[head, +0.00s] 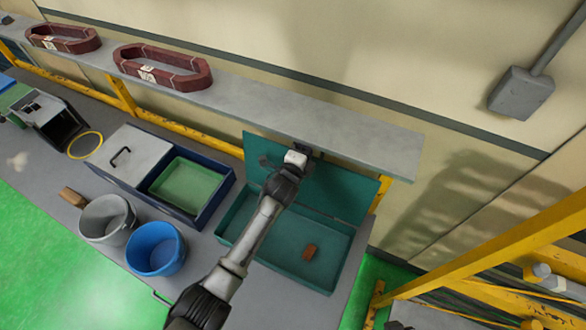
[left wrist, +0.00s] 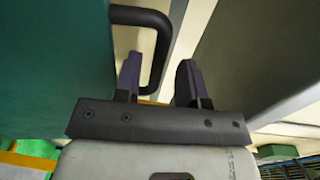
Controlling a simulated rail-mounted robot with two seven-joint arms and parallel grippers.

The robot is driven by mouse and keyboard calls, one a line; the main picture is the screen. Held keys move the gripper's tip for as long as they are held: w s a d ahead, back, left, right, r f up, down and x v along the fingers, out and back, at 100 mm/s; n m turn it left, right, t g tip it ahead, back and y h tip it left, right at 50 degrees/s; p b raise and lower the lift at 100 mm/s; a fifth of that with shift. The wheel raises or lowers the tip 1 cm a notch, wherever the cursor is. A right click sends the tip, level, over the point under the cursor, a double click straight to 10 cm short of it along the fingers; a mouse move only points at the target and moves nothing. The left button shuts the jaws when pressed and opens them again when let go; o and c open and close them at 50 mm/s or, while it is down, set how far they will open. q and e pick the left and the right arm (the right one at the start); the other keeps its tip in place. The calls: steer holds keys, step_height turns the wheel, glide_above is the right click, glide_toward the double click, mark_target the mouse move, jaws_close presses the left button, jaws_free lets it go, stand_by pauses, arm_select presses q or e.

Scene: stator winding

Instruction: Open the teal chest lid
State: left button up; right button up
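The teal chest (head: 325,273) stands at the right end of the bench with its interior exposed. Its teal lid (head: 345,195) is raised, standing steeply up at the back, just under the shelf edge. My left gripper (head: 300,155) is at the upper part of the lid. In the left wrist view the lid (left wrist: 50,70) fills the left side, and a black handle (left wrist: 160,50) juts from it. The left gripper's fingers (left wrist: 158,85) are apart, with the handle's bar between them and a gap to the right finger. My right gripper is not visible.
A brown block (head: 310,251) lies inside the chest. A grey shelf (head: 330,127) runs above, close to the gripper. Left of the chest are a blue box with a green tray (head: 185,186), a blue bucket (head: 156,249) and a grey bucket (head: 107,220). A yellow frame (head: 480,255) stands right.

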arm_select(q)
steer(key=f+b+v, duration=0.1)
steer(key=v, duration=1.1)
steer(key=shift+r, duration=0.5)
steer(key=s+a+r+n+g+y+p, duration=0.1)
steer(key=s+a+n+g+y, duration=0.2)
steer(key=s+a+n, duration=0.45)
steer(key=s+a+r+n+g+y, duration=0.2)
steer(key=a+n+g+y, duration=0.15)
steer(key=n, duration=0.75)
steer(key=s+a+f+g+p, duration=0.1)
steer(key=s+a+f, duration=0.2)
steer(key=s, duration=0.5)
steer(key=s+a+f+n+g+p, duration=0.1)
steer(key=s+a+f+g+p, duration=0.1)
steer(key=s, duration=0.7)
steer(key=s+a+f+n+g+p, duration=0.1)
steer(key=s+a+f, duration=0.3)
steer(key=s, duration=0.5)
steer(key=shift+s+g+p, duration=0.25)
steer(key=shift+g+p, duration=0.25)
steer(key=shift+g, duration=0.25)
